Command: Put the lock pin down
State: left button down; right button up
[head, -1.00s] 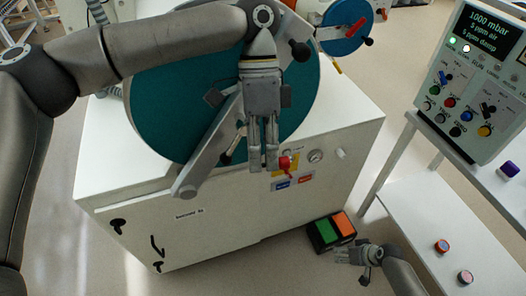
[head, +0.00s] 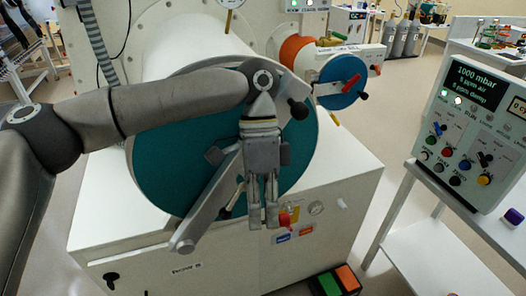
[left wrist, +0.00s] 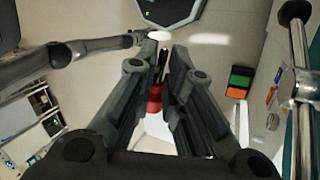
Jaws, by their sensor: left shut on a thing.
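My left gripper (head: 263,217) points down in front of the teal round door (head: 170,160). Its fingers are shut on a red and black piece, which I take to be the lock pin (left wrist: 155,97).
A green and orange pedal box (head: 334,283) stands on the floor. A control box (head: 468,130) stands at the right above a white shelf (head: 415,250), which has clear room.

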pick_arm(q)
jog(key=w+a+r+n+t+h, duration=0.1)
jog(key=a+r+n+t+h, duration=0.1)
jog(key=a+n, duration=1.1)
jog(key=a+t+h, duration=0.1)
jog(key=a+h, duration=0.1)
jog(key=a, duration=0.3)
jog(key=shift+w+a+t+h, duration=0.15)
jog(key=shift+a+t+h, duration=0.15)
jog(key=shift+a+t, duration=0.1)
jog(key=shift+r, duration=0.1)
